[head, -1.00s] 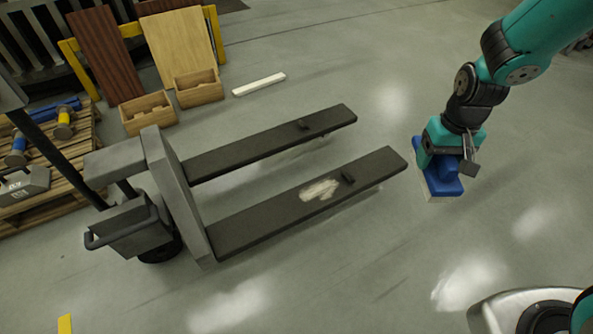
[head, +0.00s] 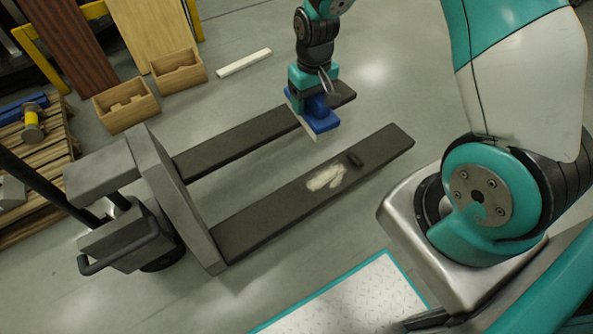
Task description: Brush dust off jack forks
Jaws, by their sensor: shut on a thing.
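The pallet jack has two dark forks. My gripper (head: 314,98) is shut on a blue brush (head: 321,119) with a pale bristle edge below. The brush is over the gap between the forks, beside the far fork, and looks raised above the floor. The finger grip itself is largely hidden.
Two open wooden boxes (head: 126,106) and leaning boards stand at the back left. A white bar (head: 244,62) lies on the floor beyond the far fork. The jack's grey body (head: 173,200) and handle stand left. A pallet with tools is at the far left.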

